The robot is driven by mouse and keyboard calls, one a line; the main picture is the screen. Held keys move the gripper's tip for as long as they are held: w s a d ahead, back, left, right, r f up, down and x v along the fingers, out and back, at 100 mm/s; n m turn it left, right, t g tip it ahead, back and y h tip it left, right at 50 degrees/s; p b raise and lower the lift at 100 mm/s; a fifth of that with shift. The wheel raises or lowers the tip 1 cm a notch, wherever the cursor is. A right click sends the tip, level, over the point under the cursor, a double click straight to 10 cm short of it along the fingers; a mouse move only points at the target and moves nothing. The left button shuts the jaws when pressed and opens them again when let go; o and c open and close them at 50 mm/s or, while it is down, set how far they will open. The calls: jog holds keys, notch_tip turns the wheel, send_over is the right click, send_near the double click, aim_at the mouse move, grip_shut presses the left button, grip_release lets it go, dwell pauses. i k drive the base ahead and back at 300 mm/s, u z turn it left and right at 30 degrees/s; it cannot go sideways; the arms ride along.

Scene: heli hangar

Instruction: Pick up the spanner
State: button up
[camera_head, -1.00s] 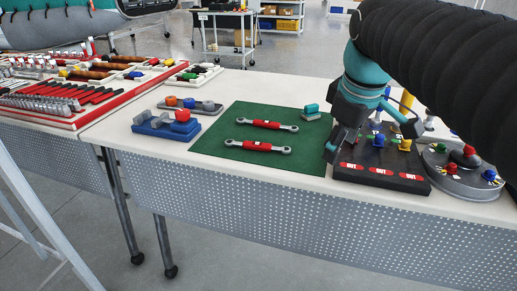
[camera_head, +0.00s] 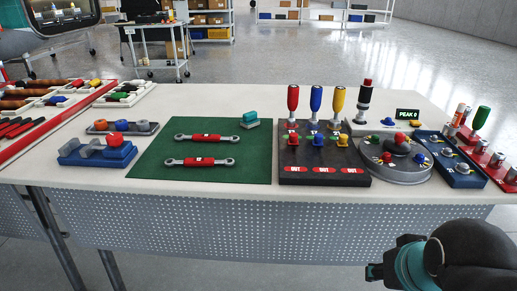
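Two spanners with red grips and ring ends lie flat on a green mat (camera_head: 152,143) on the white table. The far spanner (camera_head: 207,139) and the near spanner (camera_head: 199,162) lie roughly parallel, left to right. My gripper (camera_head: 374,272) is low at the bottom right, in front of the table's front edge and away from both spanners. Its fingers are small and dark, and I cannot tell whether they are open or shut.
A teal-topped block (camera_head: 250,118) sits at the mat's back right. Right of the mat stand a black lever panel (camera_head: 325,172), a round grey control unit (camera_head: 390,160) and a blue panel (camera_head: 450,160). A blue fixture (camera_head: 96,153) is to the left.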

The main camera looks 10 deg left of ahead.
aim_at(188, 162)
jog(key=z, duration=1.85)
jog(key=k, duration=2.2)
jog(key=u, duration=2)
